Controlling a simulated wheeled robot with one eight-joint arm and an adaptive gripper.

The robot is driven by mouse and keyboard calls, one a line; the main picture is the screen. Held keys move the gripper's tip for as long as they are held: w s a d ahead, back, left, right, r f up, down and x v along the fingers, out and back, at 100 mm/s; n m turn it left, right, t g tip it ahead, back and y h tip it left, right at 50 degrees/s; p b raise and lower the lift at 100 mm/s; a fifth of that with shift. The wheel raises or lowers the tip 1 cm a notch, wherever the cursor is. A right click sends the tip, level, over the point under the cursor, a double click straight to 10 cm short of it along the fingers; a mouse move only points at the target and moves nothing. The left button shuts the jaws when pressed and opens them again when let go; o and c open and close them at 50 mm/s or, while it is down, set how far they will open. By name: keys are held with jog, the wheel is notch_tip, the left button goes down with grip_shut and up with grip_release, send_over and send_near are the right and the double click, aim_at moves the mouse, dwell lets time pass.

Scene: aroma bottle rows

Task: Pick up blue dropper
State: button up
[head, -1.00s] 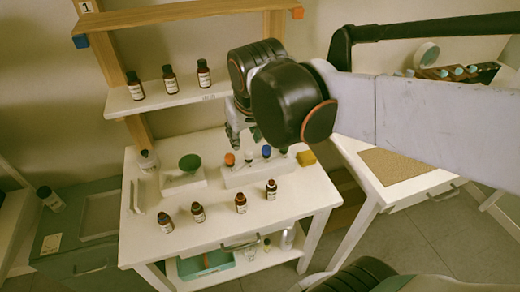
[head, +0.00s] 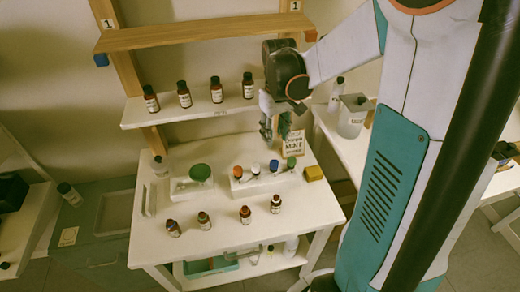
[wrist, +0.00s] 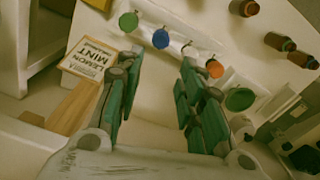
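The blue dropper (head: 274,165) stands in a white rack (head: 262,183) on the table, between a white-topped dropper (head: 255,168) and a green one (head: 291,162). An orange-topped dropper (head: 238,172) stands at the rack's left end. My gripper (head: 272,138) points down above and behind the rack, near the blue dropper in the head view. In the wrist view its two green fingers (wrist: 160,78) are spread with nothing between them. The blue top (wrist: 161,39) shows beyond the fingertips there, apart from them.
A lemon mint sign (head: 293,145) stands behind the rack at right, close to my gripper. Several brown bottles line the table front (head: 245,214) and shelf (head: 200,105). A yellow block (head: 313,173) lies right of the rack. A green round top (head: 200,172) is left.

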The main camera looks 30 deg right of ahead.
aim_at(274, 162)
notch_tip(274, 162, down, 8)
jog(key=b, duration=0.2)
jog(key=shift+f+b, duration=0.25)
jog(key=shift+b, duration=0.1)
jog(key=shift+s+f+b, duration=0.15)
jog(key=shift+f+b, duration=0.5)
jog(key=shift+f, duration=0.7)
jog(key=shift+s+f+b, duration=0.1)
jog(key=shift+f+b, duration=0.55)
jog(key=shift+f, duration=0.65)
jog(key=shift+c, duration=0.2)
jog(key=c, duration=0.4)
